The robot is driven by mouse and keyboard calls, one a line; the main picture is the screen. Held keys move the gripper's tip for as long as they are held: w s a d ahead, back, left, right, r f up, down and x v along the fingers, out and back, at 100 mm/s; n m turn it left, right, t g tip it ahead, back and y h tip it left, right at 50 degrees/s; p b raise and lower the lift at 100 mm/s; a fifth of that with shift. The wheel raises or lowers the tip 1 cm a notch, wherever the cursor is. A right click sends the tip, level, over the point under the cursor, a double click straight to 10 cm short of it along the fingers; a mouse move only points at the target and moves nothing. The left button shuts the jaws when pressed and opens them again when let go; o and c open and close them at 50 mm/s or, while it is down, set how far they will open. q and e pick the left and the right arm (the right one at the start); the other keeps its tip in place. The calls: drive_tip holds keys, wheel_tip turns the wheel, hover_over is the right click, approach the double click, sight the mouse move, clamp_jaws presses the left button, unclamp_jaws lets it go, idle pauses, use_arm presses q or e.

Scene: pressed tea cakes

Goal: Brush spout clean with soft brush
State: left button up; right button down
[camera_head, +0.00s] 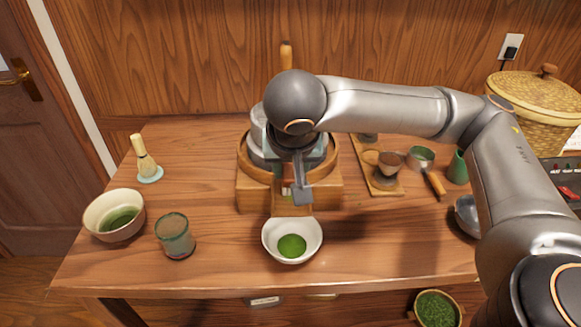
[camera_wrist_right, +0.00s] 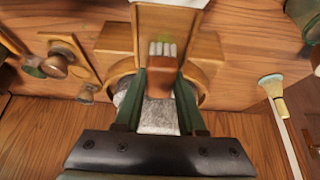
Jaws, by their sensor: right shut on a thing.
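The wooden spout (camera_head: 291,210) juts from the front of the round wooden mill (camera_head: 240,192), above a white bowl (camera_head: 267,245) holding green powder. My right gripper (camera_head: 299,193) is over the front of the mill, by the spout. In the right wrist view, its dark green fingers (camera_wrist_right: 163,88) are shut on a small brown brush (camera_wrist_right: 162,66) with pale bristles. The bristle tips point at the spout (camera_wrist_right: 164,22); I cannot tell whether they touch it. A green smear shows on the spout beside the bristles. My left gripper is out of view.
A glass cup (camera_head: 175,236), a bowl of green tea (camera_head: 103,215) and a whisk on a stand (camera_head: 147,170) stand at left. A wooden tray (camera_head: 385,190) with a strainer lies right of the mill.

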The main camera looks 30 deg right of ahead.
sight(292, 212)
drive_tip(key=shift+f, duration=0.6)
drive_tip(key=shift+f, duration=0.1)
idle(1.3)
drive_tip(key=shift+p, duration=0.3)
drive_tip(key=shift+s+a+f+p, duration=0.1)
drive_tip(key=shift+s+a+p, duration=0.5)
drive_tip(key=shift+s, duration=0.4)
drive_tip(key=shift+s+a+p, duration=0.45)
drive_tip(key=shift+s+a, duration=0.2)
drive_tip(key=shift+s, duration=0.35)
drive_tip(key=shift+w+d, duration=0.3)
drive_tip(key=shift+w, duration=0.2)
drive_tip(key=shift+w+d, duration=0.3)
drive_tip(key=shift+w, duration=0.2)
drive_tip(key=shift+w+d+r+p, duration=0.2)
drive_tip(key=shift+w+d+p, duration=0.45)
drive_tip(key=shift+w, duration=0.4)
drive_tip(key=shift+s+a+f+p, duration=0.1)
drive_tip(key=shift+s+a+p, duration=0.25)
drive_tip(key=shift+s, duration=0.35)
drive_tip(key=shift+s+a+f+p, duration=0.15)
drive_tip(key=shift+s+a+p, duration=0.1)
drive_tip(key=shift+s+a, duration=0.35)
drive_tip(key=shift+s+a+f+p, duration=0.1)
drive_tip(key=shift+s+a+p, duration=0.2)
drive_tip(key=shift+s, duration=0.5)
